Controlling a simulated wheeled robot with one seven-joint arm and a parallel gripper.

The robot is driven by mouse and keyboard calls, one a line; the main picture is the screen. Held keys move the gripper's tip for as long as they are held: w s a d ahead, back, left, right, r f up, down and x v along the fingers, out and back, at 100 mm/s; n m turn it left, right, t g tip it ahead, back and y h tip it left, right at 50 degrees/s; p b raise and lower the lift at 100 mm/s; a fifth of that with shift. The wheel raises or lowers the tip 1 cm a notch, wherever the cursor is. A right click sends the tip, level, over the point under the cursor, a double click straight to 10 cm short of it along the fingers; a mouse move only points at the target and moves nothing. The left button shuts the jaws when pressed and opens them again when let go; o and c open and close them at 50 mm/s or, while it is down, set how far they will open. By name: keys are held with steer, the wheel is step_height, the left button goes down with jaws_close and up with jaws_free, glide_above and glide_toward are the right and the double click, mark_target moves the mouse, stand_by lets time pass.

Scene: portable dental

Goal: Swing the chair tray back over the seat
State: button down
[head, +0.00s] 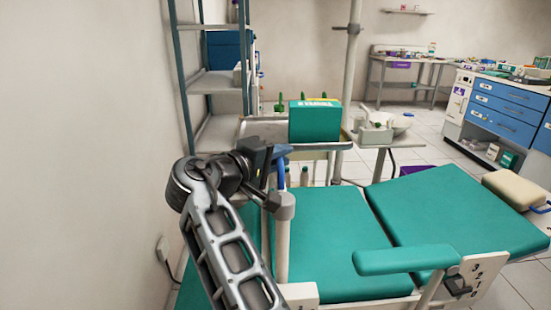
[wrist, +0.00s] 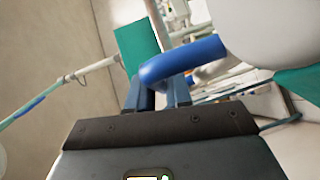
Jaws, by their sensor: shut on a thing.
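The chair tray (head: 255,128) is a grey metal tray with a teal box (head: 315,121) standing on it. In the head view it shows beyond the far side of the teal chair seat (head: 335,245). A blue handle (wrist: 185,60) is near the tray's close side. My gripper (head: 268,160) is at this handle, and in the wrist view its two dark fingers (wrist: 160,97) are shut on it. My wrist hides part of the tray's near left side. A white post (head: 283,240) with a grey joint rises beside the seat, close to my gripper.
A metal shelf rack (head: 212,84) stands at the left by the wall. A teal armrest (head: 405,259) is at the front right. A white bowl unit (head: 385,125) is right of the tray. Blue drawers (head: 505,105) stand at the far right, with open floor before them.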

steer(key=shift+d+f+g, duration=0.1)
steer(key=shift+d+g, duration=0.15)
steer(key=shift+g, duration=0.05)
steer(key=c, duration=1.1)
jaws_free()
steer(key=shift+c, duration=0.2)
steer(key=shift+a, duration=0.1)
steer(key=v, duration=0.7)
steer(key=shift+s+a, duration=0.25)
